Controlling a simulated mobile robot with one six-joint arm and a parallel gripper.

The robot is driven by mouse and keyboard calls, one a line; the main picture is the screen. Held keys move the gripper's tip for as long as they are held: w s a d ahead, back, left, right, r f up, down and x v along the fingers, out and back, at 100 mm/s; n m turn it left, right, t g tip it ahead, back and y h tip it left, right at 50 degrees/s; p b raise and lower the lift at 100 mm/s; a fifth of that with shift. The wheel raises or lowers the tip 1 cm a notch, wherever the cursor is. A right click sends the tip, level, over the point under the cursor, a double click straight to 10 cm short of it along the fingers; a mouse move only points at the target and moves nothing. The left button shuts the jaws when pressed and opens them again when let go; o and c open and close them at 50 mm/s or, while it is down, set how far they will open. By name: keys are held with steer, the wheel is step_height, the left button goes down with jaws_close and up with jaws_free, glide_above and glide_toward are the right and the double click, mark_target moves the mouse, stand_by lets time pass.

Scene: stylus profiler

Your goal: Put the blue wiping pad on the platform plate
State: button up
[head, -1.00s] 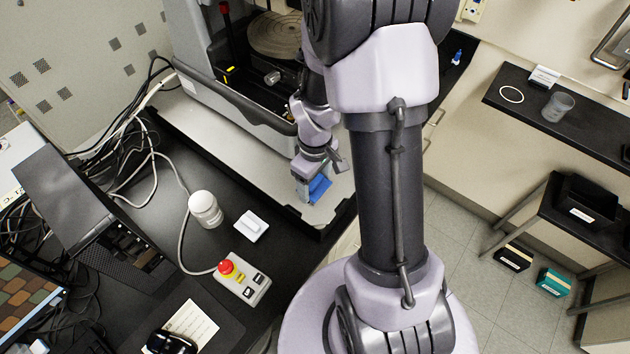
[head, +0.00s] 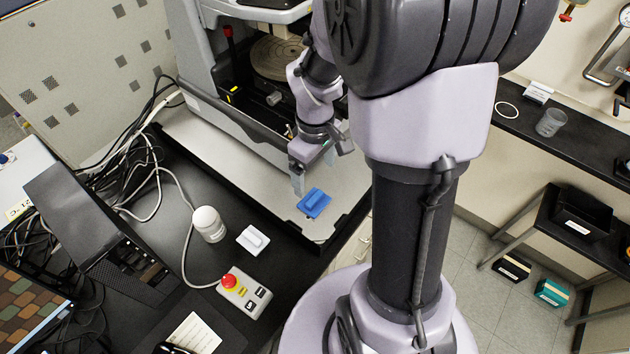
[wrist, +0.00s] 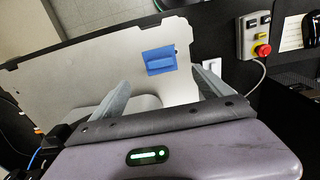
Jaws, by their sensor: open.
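The blue wiping pad (head: 314,202) lies flat on the light grey platform plate (head: 205,138), near its front right end. It also shows in the wrist view (wrist: 159,61), on the same plate (wrist: 95,72) close to its edge. My gripper (head: 312,176) is open and empty, just behind and above the pad in the head view. In the wrist view its two fingers (wrist: 160,98) stand wide apart, and the pad lies beyond them with a gap. No finger touches the pad in either view.
A white pad (head: 252,239), a white jar (head: 208,224) and a control box with a red button (head: 244,291) stand on the black bench beside the plate. The profiler (head: 270,75) rises behind the plate. Cables (head: 140,165) lie at the left.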

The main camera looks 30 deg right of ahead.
steer(key=s+a+r+m+t+y, duration=0.1)
steer(key=s+a+r+m+t, duration=0.25)
steer(key=s+a+r, duration=0.45)
steer(key=s+a+r+m+t+y, duration=0.1)
steer(key=s+a+r+m+t, duration=0.15)
steer(key=a+r+m, duration=0.4)
step_height(320, 180, down, 16)
steer(key=n+b, duration=0.1)
steer(key=b, duration=1.8)
steer(key=shift+s+f+n, duration=0.25)
steer(key=shift+s+n, duration=0.05)
steer(key=shift+s, duration=0.05)
